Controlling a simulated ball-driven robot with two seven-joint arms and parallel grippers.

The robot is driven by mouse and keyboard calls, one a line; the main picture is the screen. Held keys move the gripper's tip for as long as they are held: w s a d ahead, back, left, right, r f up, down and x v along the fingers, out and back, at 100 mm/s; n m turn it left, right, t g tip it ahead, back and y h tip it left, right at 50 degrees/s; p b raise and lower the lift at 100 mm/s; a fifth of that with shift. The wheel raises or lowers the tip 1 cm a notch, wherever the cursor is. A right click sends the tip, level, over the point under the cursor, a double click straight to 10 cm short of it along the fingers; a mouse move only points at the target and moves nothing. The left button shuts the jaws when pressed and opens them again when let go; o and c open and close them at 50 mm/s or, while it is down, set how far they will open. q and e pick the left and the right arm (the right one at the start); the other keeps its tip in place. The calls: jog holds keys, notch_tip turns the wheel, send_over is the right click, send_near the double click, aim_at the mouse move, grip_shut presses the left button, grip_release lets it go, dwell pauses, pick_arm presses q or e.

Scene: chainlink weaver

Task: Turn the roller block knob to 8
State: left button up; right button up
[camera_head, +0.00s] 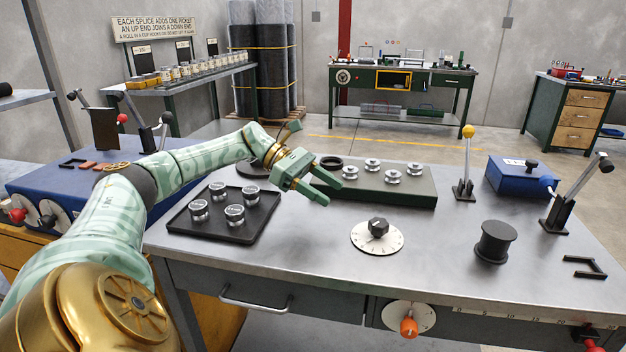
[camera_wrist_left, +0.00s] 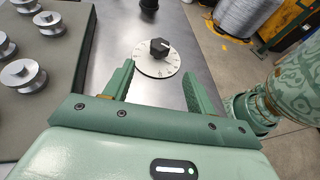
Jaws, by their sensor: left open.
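A black knob (camera_head: 378,227) sits on a round white dial plate (camera_head: 364,240) on the steel bench, in front of a long dark green block with several silver rollers (camera_head: 392,176). The knob also shows in the wrist view (camera_wrist_left: 159,46), with its dial (camera_wrist_left: 157,66) ahead of my fingers. The dial numbers are too small to read, so the setting cannot be told. My left gripper (camera_head: 333,192) is open and empty, above the bench to the upper left of the knob and apart from it. My right gripper is not in view.
A black tray (camera_head: 236,236) with several silver cups lies left of the knob. A black spool (camera_head: 495,243) stands to its right. A yellow-tipped lever (camera_head: 466,165) and a blue box (camera_head: 515,178) are farther back. An orange knob (camera_head: 408,326) is on the bench front.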

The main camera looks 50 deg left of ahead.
pick_arm(q)
jog(key=v, duration=0.3)
jog(key=shift+f, duration=0.1)
dwell(0.5)
